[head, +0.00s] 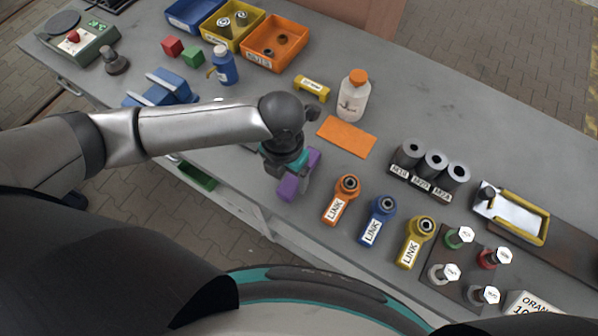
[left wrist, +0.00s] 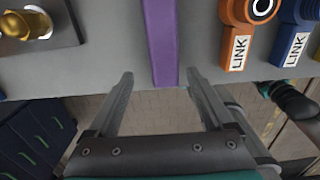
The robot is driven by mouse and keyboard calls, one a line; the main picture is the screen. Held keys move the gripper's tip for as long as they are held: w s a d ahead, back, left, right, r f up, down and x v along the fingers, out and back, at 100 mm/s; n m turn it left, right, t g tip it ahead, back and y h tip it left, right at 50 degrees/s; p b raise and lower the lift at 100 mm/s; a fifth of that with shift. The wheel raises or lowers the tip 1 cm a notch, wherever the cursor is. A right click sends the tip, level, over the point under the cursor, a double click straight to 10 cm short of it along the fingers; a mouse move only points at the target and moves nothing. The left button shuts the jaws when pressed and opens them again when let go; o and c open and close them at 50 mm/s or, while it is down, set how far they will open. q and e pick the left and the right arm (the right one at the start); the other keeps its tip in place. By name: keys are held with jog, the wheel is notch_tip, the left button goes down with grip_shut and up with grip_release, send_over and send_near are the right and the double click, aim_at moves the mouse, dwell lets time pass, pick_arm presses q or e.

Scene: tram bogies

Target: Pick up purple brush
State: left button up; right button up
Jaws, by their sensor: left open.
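The purple brush (head: 289,188) lies at the near edge of the grey bench, partly hidden under my left gripper in the head view. In the left wrist view the purple brush (left wrist: 162,40) is a long purple bar whose near end reaches between the fingertips. My left gripper (left wrist: 160,76) is open, with one finger on each side of the brush and a visible gap to each side. In the head view my left gripper (head: 291,176) is right over the brush, seen from above. My right gripper is not clearly shown in either view.
Blue parts (head: 162,88) are to the left. The bench's front edge (head: 262,218) is close by.

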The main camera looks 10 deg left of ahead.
aim_at(290, 185)
pick_arm(q)
jog(key=shift+s+d+f, duration=0.1)
jog(key=shift+d+f, duration=0.05)
jog(key=shift+f, duration=1)
jog(key=shift+d+f, duration=0.15)
jog(key=shift+f, duration=1)
grip_shut()
